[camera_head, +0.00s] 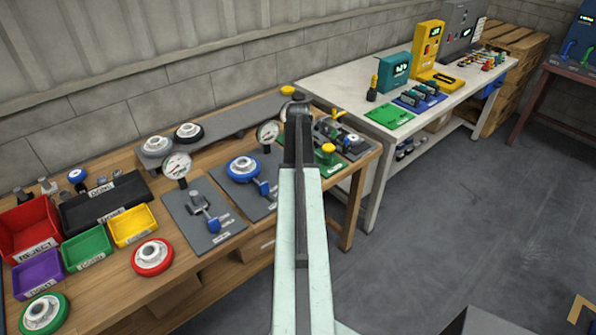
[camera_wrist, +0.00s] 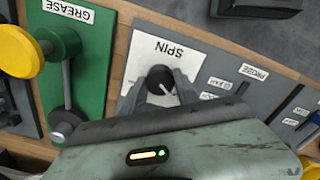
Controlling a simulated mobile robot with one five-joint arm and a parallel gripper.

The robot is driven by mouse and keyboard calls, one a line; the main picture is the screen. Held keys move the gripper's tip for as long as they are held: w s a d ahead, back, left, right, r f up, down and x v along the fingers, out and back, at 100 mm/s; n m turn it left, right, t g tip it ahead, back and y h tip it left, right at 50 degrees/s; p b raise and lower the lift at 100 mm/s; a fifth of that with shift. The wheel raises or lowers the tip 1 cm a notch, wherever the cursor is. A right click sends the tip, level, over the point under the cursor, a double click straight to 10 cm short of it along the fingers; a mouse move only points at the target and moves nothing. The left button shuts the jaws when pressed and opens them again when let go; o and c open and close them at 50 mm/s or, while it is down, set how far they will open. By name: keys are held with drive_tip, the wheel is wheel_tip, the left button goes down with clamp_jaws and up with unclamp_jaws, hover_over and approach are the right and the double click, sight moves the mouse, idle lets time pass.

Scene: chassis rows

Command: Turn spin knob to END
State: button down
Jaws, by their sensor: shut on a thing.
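The spin knob (camera_wrist: 160,76) is a dark round knob with a white pointer line, on a white plate marked SPIN (camera_wrist: 178,50) in the wrist view. The plate appears upside down there. The pointer runs toward the lower right of the picture. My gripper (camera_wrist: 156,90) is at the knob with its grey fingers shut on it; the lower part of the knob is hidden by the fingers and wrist. No END mark can be read. In the head view my gripper (camera_head: 297,112) is over the far right of the wooden bench, and my arm hides the knob.
A green GREASE plate (camera_wrist: 92,70) with a yellow knob (camera_wrist: 18,52) stands close to the left in the wrist view. Grey panels with small labels (camera_wrist: 228,92) lie to the right. The wooden bench (camera_head: 110,275) also holds dial gauges, handwheels and coloured bins. A white table (camera_head: 340,85) stands beyond.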

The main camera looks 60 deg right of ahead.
drive_tip(key=m, duration=1.1)
drive_tip(key=shift+m, duration=0.3)
drive_tip(key=m, duration=1.1)
drive_tip(key=shift+m, duration=0.4)
drive_tip(key=shift+w, duration=0.1)
drive_tip(key=c, duration=0.9)
unclamp_jaws()
drive_tip(key=shift+r, duration=0.1)
